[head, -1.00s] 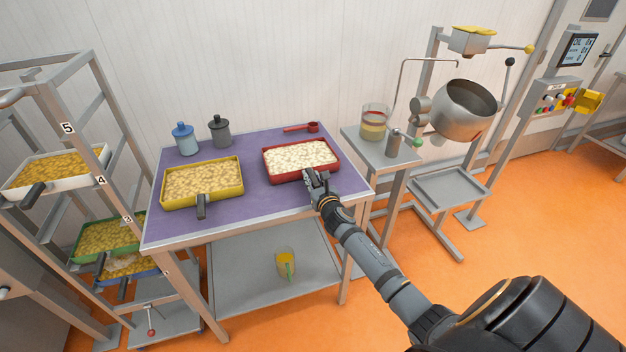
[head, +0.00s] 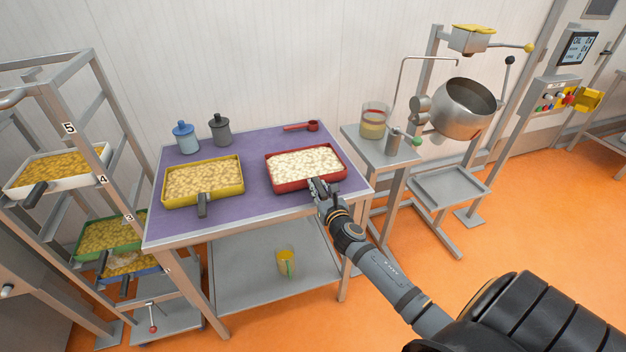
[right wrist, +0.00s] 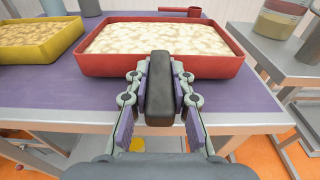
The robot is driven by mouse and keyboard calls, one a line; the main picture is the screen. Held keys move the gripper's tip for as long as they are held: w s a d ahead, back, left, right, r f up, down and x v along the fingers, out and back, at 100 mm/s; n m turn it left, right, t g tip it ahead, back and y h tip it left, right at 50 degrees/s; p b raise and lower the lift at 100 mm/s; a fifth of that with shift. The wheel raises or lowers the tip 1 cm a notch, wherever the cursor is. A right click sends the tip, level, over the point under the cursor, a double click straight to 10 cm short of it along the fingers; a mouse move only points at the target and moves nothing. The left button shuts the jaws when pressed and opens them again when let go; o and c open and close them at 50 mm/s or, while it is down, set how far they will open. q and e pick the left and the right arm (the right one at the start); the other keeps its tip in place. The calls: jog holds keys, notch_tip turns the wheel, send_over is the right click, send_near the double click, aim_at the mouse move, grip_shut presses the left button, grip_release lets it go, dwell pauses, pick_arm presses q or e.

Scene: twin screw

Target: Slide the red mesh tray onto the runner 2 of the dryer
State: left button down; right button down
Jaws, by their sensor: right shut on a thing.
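The red mesh tray (head: 306,167), filled with pale pieces, is at the right of the purple-topped table. In the right wrist view the red tray (right wrist: 206,66) has its dark handle (right wrist: 160,88) pointing toward me, between my right gripper's fingers. My right gripper (head: 322,187) is shut on that handle; the fingers show on both sides of it in the wrist view (right wrist: 160,95). I cannot tell whether the tray rests on the table or is slightly raised. The dryer rack (head: 84,90) stands at the left with runner labels 3, 4 and 5 visible; no label 2 is readable. My left gripper is not in view.
A yellow tray (head: 240,190) sits to the left of the red one on the table (head: 240,218). A blue jar (head: 185,138), a grey jar (head: 220,130) and a red scoop (head: 300,126) stand behind. White (head: 105,155), green (head: 85,228) and blue trays are in the rack.

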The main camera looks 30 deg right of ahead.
jog(key=f+b+v, duration=0.1)
jog(key=f+v, duration=0.1)
jog(key=v, duration=1.6)
jog(key=shift+s+a+b, duration=0.15)
jog(key=shift+s+b, duration=0.25)
jog(key=shift+s, duration=0.05)
